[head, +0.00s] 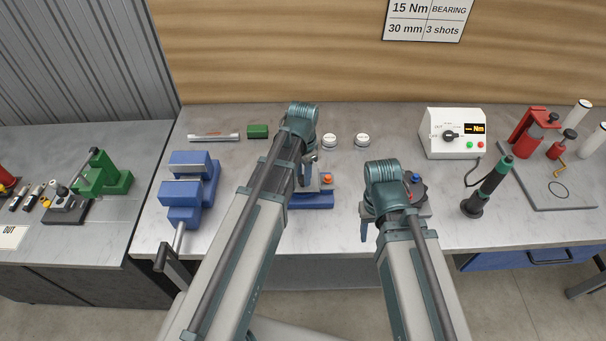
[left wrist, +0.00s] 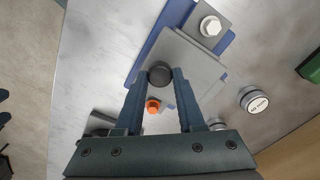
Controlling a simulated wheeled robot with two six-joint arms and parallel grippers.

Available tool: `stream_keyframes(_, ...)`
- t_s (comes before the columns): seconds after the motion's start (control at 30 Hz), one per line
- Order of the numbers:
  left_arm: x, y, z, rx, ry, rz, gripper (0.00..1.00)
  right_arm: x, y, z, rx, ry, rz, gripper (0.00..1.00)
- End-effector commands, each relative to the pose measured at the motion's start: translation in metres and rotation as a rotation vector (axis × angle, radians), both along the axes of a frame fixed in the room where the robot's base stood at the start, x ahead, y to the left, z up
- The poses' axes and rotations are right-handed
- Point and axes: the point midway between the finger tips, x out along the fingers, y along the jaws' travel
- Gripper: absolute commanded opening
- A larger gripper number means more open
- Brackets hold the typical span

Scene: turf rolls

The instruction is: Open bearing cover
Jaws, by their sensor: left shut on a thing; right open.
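A block with a blue base (head: 312,201) and a grey plate on top stands at the middle of the bench. In the left wrist view its grey plate (left wrist: 196,68) carries a dark round knob (left wrist: 160,73), and a hex bolt (left wrist: 210,25) sits beyond it. My left gripper (left wrist: 163,77) is shut on the dark knob, with one finger on each side. In the head view my left arm hides the knob. An orange cap (left wrist: 152,106) shows between the fingers. My right gripper (head: 385,218) is open over the bench to the right; its fingertips are mostly hidden.
Two white-topped round pieces (head: 330,141) stand behind the block. A blue vise (head: 188,190) is at left, a green box (head: 258,131) behind. A torque controller (head: 453,133), a driver (head: 489,187) and a grey tray (head: 540,188) are at right. A dark round fixture (head: 418,187) is beside my right gripper.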

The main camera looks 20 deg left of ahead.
Motion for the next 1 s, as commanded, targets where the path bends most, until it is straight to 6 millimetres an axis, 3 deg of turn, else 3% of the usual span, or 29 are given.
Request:
stream_keyframes(0.1,0.0001,0.0001,0.0000,0.000,0.000,0.000,0.00,0.0000,0.0000,0.0000,0.000,0.000,0.000,0.50)
stream_keyframes(1.0,0.0000,0.0001,-0.0001,0.000,0.000,0.000,0.00,0.0000,0.0000,-0.0001,0.000,0.000,0.000,0.50)
